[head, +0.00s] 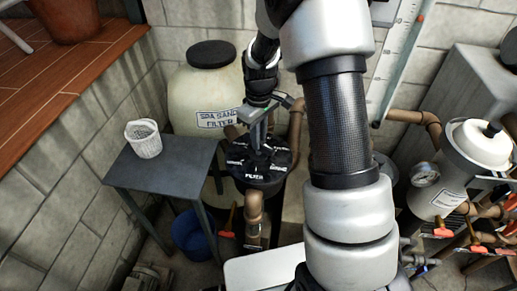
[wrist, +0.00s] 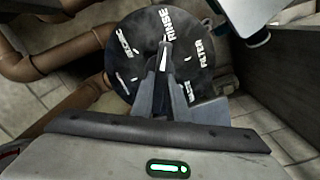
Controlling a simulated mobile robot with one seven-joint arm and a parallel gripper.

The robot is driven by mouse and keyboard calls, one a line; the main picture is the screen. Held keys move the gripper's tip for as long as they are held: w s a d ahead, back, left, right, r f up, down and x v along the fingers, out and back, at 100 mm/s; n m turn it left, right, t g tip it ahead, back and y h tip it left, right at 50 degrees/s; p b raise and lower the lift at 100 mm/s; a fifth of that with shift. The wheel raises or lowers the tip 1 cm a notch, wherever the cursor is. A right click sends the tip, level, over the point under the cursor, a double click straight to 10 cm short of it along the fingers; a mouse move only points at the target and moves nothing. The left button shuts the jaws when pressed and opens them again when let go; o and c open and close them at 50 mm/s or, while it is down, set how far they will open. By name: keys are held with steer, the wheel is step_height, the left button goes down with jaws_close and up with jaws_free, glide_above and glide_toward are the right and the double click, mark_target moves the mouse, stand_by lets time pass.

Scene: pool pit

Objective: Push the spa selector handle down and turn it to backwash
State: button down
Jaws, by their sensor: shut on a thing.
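The spa selector is a round black valve top (head: 243,178) with white labels, in front of the tank marked "SPA SAND FILTER" (head: 215,119). It also shows in the wrist view (wrist: 137,62). My gripper (head: 259,143) comes down on it from above. In the wrist view my gripper (wrist: 164,68) is shut on the selector handle (wrist: 164,44), whose pale tip shows beyond the fingers. The tip points at the label that seems to read RINSE; FILTER is to its right. The fingers hide most of the handle. I cannot tell if it is pressed down.
A grey table (head: 165,172) with a white basket (head: 143,138) stands left of the valve. A blue bucket (head: 193,236) is below. Brown pipes (head: 254,212) run close by. A white filter housing (head: 441,180) with a gauge stands at right.

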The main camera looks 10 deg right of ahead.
steer(key=shift+f+b, duration=0.4)
steer(key=shift+f, duration=0.1)
stand_by(0.3)
steer(key=shift+n, duration=1.2)
steer(key=n+p, duration=0.1)
steer(key=n, duration=0.3)
steer(key=shift+r, duration=0.15)
steer(key=n+p, duration=0.1)
steer(key=n, duration=0.3)
steer(key=shift+n, duration=0.9)
steer(key=c, duration=1.6)
jaws_free()
